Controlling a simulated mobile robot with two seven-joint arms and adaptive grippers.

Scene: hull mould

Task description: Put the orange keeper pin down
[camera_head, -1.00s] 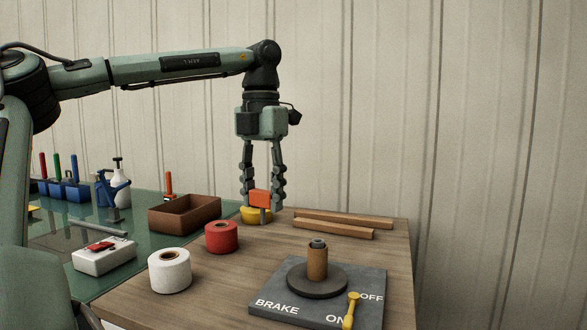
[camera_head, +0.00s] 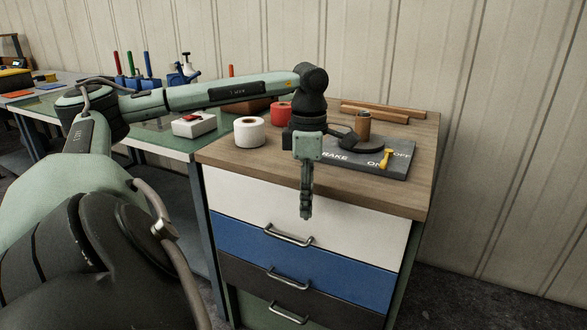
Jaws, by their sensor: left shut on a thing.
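My left gripper (camera_head: 306,212) points straight down in front of the white top drawer, out past the workbench's front edge. I see it edge-on, its fingers lined up one behind the other. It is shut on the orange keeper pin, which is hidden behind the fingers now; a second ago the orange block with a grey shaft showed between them. The wooden workbench top (camera_head: 245,157) lies behind the gripper. My right gripper is not in view.
A grey brake board (camera_head: 345,160) with a spindle (camera_head: 362,125) and yellow lever (camera_head: 387,157) sits at the right. A white roll (camera_head: 249,132), red roll (camera_head: 281,114) and wooden bars (camera_head: 375,113) stand on the bench. The front left of the top is clear.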

